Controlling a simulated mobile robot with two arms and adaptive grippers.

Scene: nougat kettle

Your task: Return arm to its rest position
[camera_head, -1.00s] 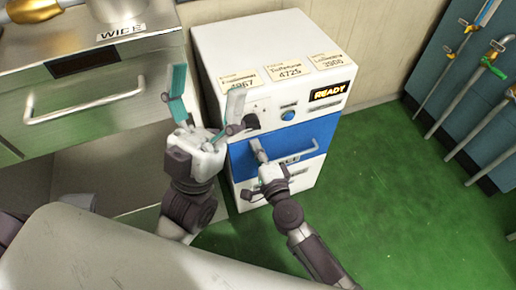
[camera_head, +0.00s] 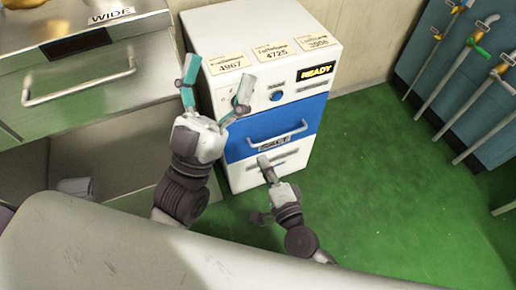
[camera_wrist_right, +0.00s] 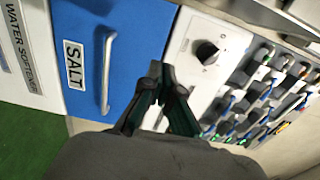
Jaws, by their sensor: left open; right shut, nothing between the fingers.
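My left gripper (camera_head: 217,82) is open and points up in front of the white machine (camera_head: 240,25), at its left front edge, with nothing between its fingers. My right gripper (camera_head: 263,162) is shut and empty, low in front of the machine's lower drawer (camera_head: 248,172). It looks apart from the handle (camera_head: 280,136) of the blue drawer (camera_head: 308,115) in the head view. In the right wrist view, the closed fingertips (camera_wrist_right: 162,75) show beside the blue drawer (camera_wrist_right: 120,30) labelled SALT and a white panel with a black knob (camera_wrist_right: 207,52). The blue drawer looks closed.
A steel cabinet (camera_head: 90,95) with a bar handle stands on the left, open below. Tools hang on a blue-grey rack (camera_head: 430,50) at the right. The green floor (camera_head: 385,190) between is clear. A READY display (camera_head: 317,72) is on the machine.

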